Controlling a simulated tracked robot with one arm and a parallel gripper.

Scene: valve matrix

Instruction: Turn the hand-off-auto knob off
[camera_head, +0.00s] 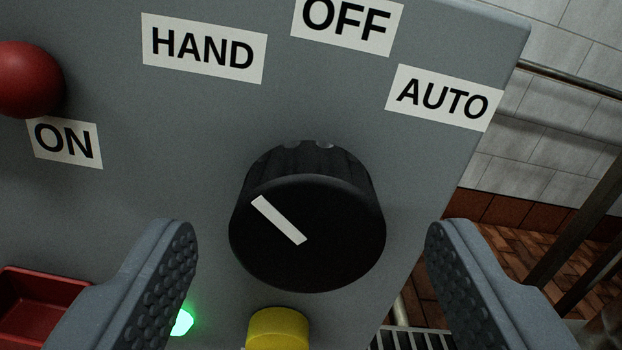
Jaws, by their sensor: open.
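The hand-off-auto knob (308,220) is a black round knob on a grey panel. Its white pointer line (279,220) runs up and to the left, toward the HAND label (204,48). The OFF label (347,25) is above the knob and the AUTO label (443,98) is at the upper right. My gripper (312,245) is open, with one finger on each side of the knob and a visible gap on both sides. Neither finger appears to touch the knob.
A red ball-shaped part (28,79) and an ON label (66,142) are at the left. A red box-shaped part (40,300), a lit green light (182,322) and a yellow cylinder (278,329) are below. The panel's right edge has a tiled wall (545,120) beyond it.

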